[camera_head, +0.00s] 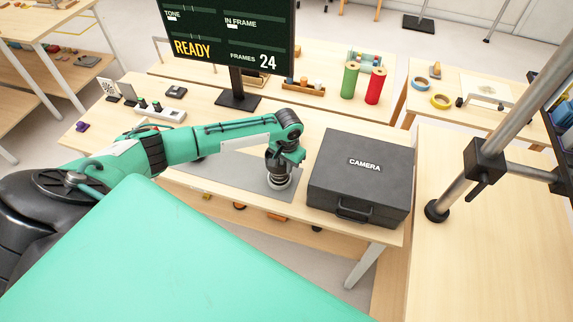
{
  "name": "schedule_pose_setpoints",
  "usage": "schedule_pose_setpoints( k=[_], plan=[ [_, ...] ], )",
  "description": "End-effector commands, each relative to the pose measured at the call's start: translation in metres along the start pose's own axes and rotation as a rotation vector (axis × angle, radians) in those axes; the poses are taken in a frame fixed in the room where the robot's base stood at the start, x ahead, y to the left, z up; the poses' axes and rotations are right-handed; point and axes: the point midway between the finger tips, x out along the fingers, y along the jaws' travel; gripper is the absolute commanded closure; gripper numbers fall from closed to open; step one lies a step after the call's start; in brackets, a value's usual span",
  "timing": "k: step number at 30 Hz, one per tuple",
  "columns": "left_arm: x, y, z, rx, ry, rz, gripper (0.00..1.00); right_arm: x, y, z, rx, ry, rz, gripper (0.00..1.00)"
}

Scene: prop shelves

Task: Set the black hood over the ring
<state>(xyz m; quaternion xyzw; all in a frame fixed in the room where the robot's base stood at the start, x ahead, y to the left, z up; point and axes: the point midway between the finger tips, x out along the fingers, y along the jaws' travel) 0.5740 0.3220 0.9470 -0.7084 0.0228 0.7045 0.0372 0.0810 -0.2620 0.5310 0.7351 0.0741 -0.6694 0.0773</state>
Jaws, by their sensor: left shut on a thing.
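My left arm reaches in from the left, and its gripper (278,160) points down over the grey mat (225,172) on the table. The gripper is shut on a small dark piece, which looks like the black hood (276,169); the fingers hide much of it. Directly below it is a pale, round, ring-like piece (280,182) on the right part of the mat. I cannot tell whether the hood touches the ring or is just above it. My right gripper is not in view.
A dark case marked CAMERA (360,178) stands close to the right of the gripper. A monitor (232,38) reading READY stands behind. Green (350,80) and red (375,86) rolls stand at the back. A metal pole with a clamp (487,160) rises at the right.

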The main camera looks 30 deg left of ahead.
Motion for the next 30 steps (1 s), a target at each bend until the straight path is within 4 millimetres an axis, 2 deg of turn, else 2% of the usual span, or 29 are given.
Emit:
schedule_pose_setpoints(
  k=[13,14,17,26,30],
  plan=[
    [0.007,0.001,0.004,-0.001,-0.011,-0.002,1.0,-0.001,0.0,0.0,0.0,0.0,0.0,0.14],
    [0.008,0.001,0.004,-0.001,-0.011,-0.002,0.85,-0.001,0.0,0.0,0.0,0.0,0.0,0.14],
    [0.008,0.001,0.004,-0.001,-0.012,-0.003,0.66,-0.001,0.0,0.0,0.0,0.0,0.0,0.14],
    [0.008,-0.002,0.005,-0.003,-0.015,-0.007,0.64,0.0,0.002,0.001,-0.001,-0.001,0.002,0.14],
    [-0.002,-0.002,0.004,-0.004,-0.012,-0.008,0.64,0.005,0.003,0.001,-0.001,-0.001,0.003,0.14]
  ],
)
